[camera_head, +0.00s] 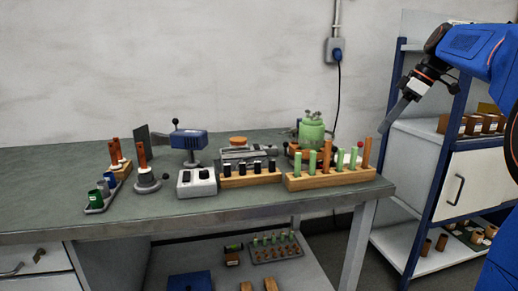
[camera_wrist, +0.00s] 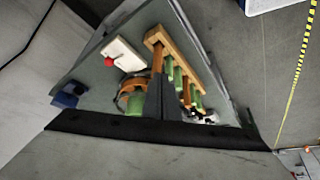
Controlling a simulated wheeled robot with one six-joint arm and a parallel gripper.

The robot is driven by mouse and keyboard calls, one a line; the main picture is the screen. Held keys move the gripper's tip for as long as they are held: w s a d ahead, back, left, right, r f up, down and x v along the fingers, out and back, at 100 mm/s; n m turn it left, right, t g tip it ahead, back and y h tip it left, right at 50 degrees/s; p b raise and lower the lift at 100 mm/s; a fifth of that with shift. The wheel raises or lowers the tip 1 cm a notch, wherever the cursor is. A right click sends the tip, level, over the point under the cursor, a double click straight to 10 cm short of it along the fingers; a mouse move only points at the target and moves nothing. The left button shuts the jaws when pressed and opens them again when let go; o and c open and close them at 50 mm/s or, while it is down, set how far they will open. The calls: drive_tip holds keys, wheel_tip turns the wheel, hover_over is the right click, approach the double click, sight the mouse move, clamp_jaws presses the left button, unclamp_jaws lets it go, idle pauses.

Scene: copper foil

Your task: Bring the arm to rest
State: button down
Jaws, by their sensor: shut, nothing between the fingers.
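My blue arm (camera_head: 478,45) reaches in from the right edge in the head view. My gripper (camera_head: 384,153) hangs from it, pointing down and left, in front of the blue-framed shelf and above the right end of the workbench. Its fingers are together and empty. In the wrist view my gripper (camera_wrist: 160,98) shows as dark closed fingers, with the bench end and its items beyond them. No object is held.
The workbench (camera_head: 150,223) carries a wooden rack (camera_head: 330,180) with green and copper-coloured rods, a second rack (camera_head: 250,179) with black-topped pieces, a blue device (camera_head: 189,140) and a green jar (camera_head: 311,133). A shelf unit (camera_head: 410,135) stands at the right. Bare floor shows between them.

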drive_tip(key=s+a+f+m+t+h, duration=0.1)
drive_tip(key=s+a+f+m, duration=0.4)
drive_tip(key=s+f, duration=0.9)
drive_tip(key=s+a+f+m+t+h, duration=0.1)
drive_tip(key=s+a+f+m+h, duration=0.2)
drive_tip(key=s+f, duration=1.2)
drive_tip(key=s+a+m, duration=0.2)
drive_tip(key=s+m, duration=0.1)
drive_tip(key=s, duration=0.2)
drive_tip(key=shift+f+m+h, duration=0.15)
drive_tip(key=shift+m+h, duration=0.15)
drive_tip(key=shift+h, duration=0.1)
